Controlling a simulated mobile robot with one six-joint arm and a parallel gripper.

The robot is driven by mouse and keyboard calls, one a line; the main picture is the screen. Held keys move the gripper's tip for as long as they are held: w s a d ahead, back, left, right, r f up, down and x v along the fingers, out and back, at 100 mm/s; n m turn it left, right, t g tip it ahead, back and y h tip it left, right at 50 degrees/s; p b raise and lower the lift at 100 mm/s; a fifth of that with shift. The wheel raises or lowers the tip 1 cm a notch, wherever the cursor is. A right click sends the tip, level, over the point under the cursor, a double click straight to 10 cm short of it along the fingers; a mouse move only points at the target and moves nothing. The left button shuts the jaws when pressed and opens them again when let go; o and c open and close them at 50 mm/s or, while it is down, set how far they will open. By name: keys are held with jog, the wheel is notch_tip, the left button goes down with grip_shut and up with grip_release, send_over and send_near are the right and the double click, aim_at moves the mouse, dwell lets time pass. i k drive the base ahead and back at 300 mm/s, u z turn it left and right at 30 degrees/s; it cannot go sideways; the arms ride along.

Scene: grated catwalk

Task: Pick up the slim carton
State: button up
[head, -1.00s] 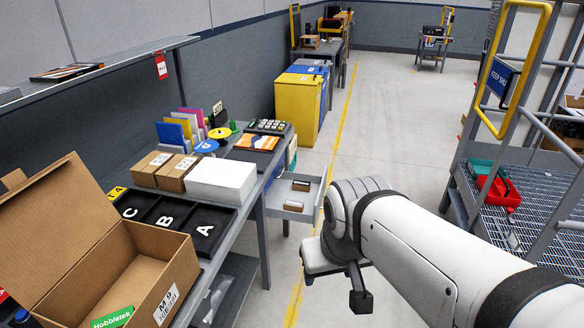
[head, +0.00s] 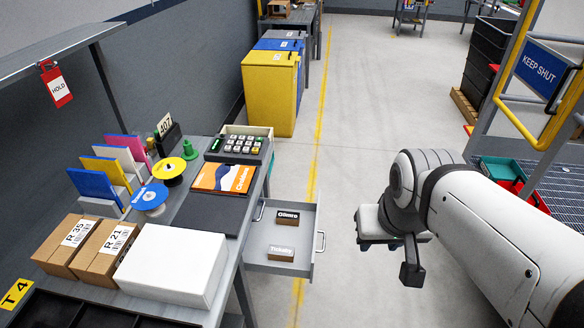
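No label in the head view names a slim carton, so I cannot tell which box it is. Two brown cartons marked R 35 (head: 62,247) and R 21 (head: 102,250) stand side by side on the grey bench (head: 213,246). A white box (head: 172,262) lies right of them. Two small brown-and-white boxes, Olmiro (head: 287,218) and another (head: 281,253), lie apart in the open drawer (head: 268,236). My gripper (head: 412,270) hangs over the floor, right of the drawer and apart from everything. Whether its fingers are open or shut does not show.
A flat orange-and-blue pack (head: 224,178), a keypad device (head: 240,147), spools and upright coloured folders stand behind on the bench. A yellow bin (head: 270,93) stands further back. A yellow-railed catwalk (head: 555,185) is at right. The floor between is clear.

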aim_at(283, 218)
jog(key=u, duration=0.1)
jog(key=i, duration=1.05)
jog(key=u, duration=0.4)
